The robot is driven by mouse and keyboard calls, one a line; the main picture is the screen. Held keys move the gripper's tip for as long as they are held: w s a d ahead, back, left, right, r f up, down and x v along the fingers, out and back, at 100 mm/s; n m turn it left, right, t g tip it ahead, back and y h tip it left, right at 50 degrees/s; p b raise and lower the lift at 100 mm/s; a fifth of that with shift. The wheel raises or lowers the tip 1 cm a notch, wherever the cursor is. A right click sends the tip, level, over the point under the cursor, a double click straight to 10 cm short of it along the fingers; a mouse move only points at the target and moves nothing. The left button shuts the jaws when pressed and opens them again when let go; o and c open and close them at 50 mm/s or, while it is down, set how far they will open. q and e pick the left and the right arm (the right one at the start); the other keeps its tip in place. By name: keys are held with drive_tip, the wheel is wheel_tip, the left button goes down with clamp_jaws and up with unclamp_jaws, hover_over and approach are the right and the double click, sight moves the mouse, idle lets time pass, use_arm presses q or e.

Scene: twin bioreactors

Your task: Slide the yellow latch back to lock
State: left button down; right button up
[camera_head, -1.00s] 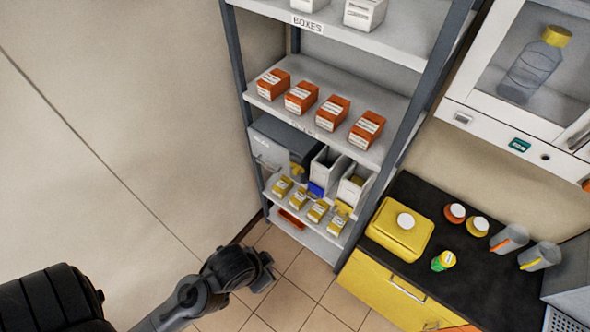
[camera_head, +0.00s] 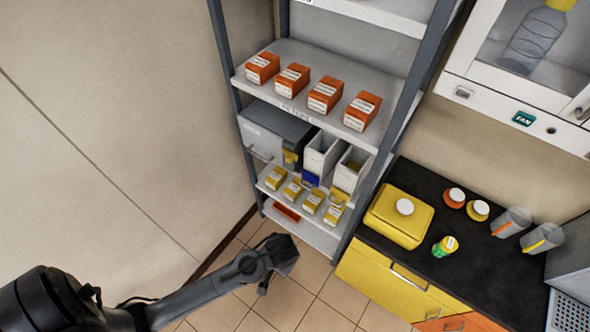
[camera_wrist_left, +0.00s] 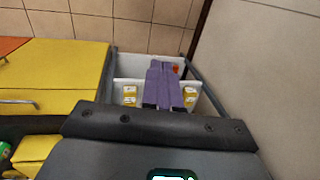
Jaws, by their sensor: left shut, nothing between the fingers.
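My left gripper (camera_head: 282,258) is in the lower middle of the head view, in front of the shelf's foot and below the lowest boards. In the left wrist view its fingers (camera_wrist_left: 163,88) are together, with nothing between them, and they overlap the view of the shelf. A small yellow part (camera_head: 290,157) shows at the right front of a grey case (camera_head: 268,133) on the shelf; it may be the yellow latch, but it is too small to be sure. My gripper is apart from it. My right gripper is not in view.
Yellow boxes (camera_head: 313,202) and white bins (camera_head: 321,157) crowd the low shelf, with orange boxes (camera_head: 325,94) above. A dark counter (camera_head: 480,255) with a yellow container (camera_head: 399,217) stands right. A bare wall (camera_head: 110,110) is left. The tiled floor (camera_head: 300,290) is clear.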

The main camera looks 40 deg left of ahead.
sight(288, 156)
use_arm(q)
drive_tip(key=w+a+f+t+y+b, duration=0.1)
drive_tip(key=w+a+b, duration=0.2)
drive_tip(key=w, duration=0.5)
drive_tip(key=w+a+f+y+b, duration=0.1)
drive_tip(key=w+a+y+b, duration=0.15)
drive_tip(key=w, duration=0.45)
drive_tip(key=w+a+r+t+b, duration=0.1)
drive_tip(key=w+r+b, duration=0.1)
drive_tip(key=w+r, duration=0.4)
drive_tip(key=w+a+r+n+t+b, duration=0.1)
drive_tip(key=w+a+r+t+b, duration=0.1)
drive_tip(key=w+r, duration=0.3)
drive_tip(key=shift+w+a+r+t+b, duration=0.35)
drive_tip(key=shift+w+b, duration=0.35)
drive_tip(key=shift+w, duration=0.45)
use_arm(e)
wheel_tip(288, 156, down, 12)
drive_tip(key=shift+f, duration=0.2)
use_arm(q)
drive_tip(key=shift+y, duration=0.25)
drive_tip(key=w+a+f+p, duration=0.1)
drive_tip(key=w+a+f, duration=0.2)
drive_tip(key=a+f, duration=0.5)
drive_tip(key=shift+a, duration=0.45)
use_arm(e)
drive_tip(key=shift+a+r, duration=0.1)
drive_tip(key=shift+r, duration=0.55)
